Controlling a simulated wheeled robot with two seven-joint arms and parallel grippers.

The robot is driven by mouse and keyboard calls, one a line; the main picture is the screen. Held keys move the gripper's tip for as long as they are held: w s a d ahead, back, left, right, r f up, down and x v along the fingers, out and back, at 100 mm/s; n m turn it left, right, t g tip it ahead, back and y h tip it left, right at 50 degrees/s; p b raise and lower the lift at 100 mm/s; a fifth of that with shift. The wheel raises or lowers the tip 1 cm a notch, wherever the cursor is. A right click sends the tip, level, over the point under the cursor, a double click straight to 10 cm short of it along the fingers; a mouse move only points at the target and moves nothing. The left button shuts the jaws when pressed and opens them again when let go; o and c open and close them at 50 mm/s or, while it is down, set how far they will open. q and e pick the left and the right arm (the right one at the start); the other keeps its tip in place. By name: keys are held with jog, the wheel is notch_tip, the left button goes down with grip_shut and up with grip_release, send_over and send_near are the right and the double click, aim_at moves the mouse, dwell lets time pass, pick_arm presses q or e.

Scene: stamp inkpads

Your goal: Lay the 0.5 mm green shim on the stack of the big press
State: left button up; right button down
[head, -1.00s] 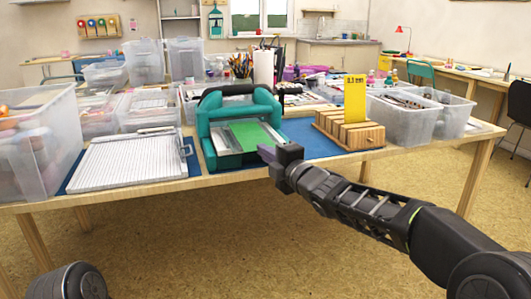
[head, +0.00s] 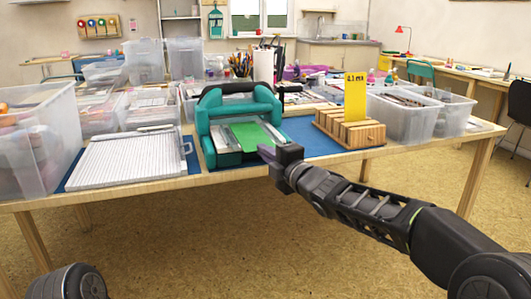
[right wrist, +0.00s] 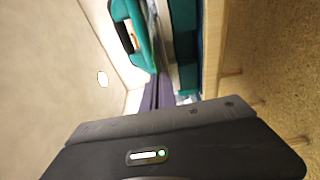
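The big teal press (head: 207,112) stands open at the table's front, its handle raised at the back. The green shim (head: 248,134) is flat over the press's pale bed, inside the frame. I cannot tell whether it touches the stack, which it covers. My right gripper (head: 264,151) is at the shim's front right corner, with its purple fingers close together on the edge. My left gripper is out of view.
Right of the press, a wooden slotted rack (head: 349,132) holds an upright yellow shim (head: 355,98). A white ribbed board (head: 128,160) lies to the left. Clear bins (head: 404,118) stand on both sides. Some blue mat (head: 302,133) is bare between press and rack.

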jog(key=c, duration=1.6)
grip_release()
jog(key=shift+s+a+b+v, duration=0.1)
jog(key=shift+a+b+v, duration=0.05)
jog(key=shift+b+v, duration=0.55)
jog(key=shift+s+a+b+v, duration=0.15)
jog(key=shift+b+v, duration=0.3)
jog(key=shift+v, duration=0.5)
jog(key=shift+s+a+b+v, duration=0.1)
jog(key=shift+a+b+v, duration=0.1)
jog(key=shift+b+v, duration=0.5)
